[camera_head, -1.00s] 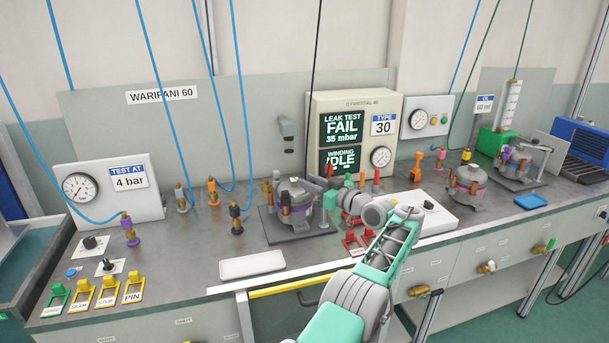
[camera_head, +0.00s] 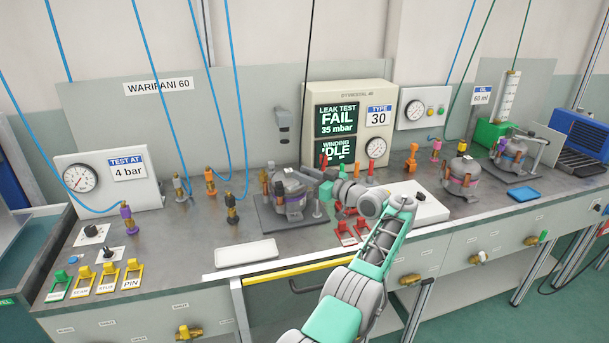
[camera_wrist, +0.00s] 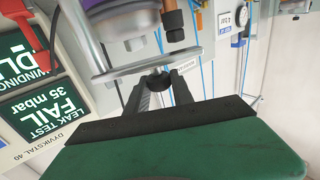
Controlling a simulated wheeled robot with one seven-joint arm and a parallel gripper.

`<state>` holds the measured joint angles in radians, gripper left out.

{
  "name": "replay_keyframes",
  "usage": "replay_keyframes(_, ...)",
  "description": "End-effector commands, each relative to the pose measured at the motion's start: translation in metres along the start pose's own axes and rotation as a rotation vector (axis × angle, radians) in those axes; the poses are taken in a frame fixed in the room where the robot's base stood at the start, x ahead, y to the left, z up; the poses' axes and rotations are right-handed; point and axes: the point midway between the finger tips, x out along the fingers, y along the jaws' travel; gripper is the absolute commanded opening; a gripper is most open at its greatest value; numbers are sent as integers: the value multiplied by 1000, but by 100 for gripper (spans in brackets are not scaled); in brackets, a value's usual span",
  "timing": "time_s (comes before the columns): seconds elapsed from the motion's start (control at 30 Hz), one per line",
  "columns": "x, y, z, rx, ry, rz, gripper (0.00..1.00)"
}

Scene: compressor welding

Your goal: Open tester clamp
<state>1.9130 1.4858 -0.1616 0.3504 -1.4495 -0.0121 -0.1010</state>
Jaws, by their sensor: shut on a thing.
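The grey compressor (camera_head: 290,200) stands on a dark fixture plate in the middle of the bench, in front of the leak tester (camera_head: 347,125). The tester reads FAIL, 35 mbar. My gripper (camera_head: 318,174) reaches in from the right, beside the compressor's upper part. In the wrist view, its two dark fingers (camera_wrist: 158,90) are shut around a dark round end at the grey bar of the tester clamp (camera_wrist: 125,72). The compressor's body shows behind the bar there. In the head view my gripper and arm partly hide the clamp, so its angle is hard to tell.
A white tray (camera_head: 246,254) is at the front edge. Another compressor (camera_head: 461,175) stands to the right. Hoses hang above the bench.

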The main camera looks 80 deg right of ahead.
Motion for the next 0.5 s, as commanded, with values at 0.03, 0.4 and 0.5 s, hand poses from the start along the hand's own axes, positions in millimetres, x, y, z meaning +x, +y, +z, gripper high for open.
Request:
replay_keyframes(0.03, 0, 2, -1, -2, 1, 7, 31)
replay_keyframes(0.4, 3, -1, -1, -2, 1, -2, 50)
replay_keyframes(0.5, 3, -2, -2, -2, 0, -2, 46)
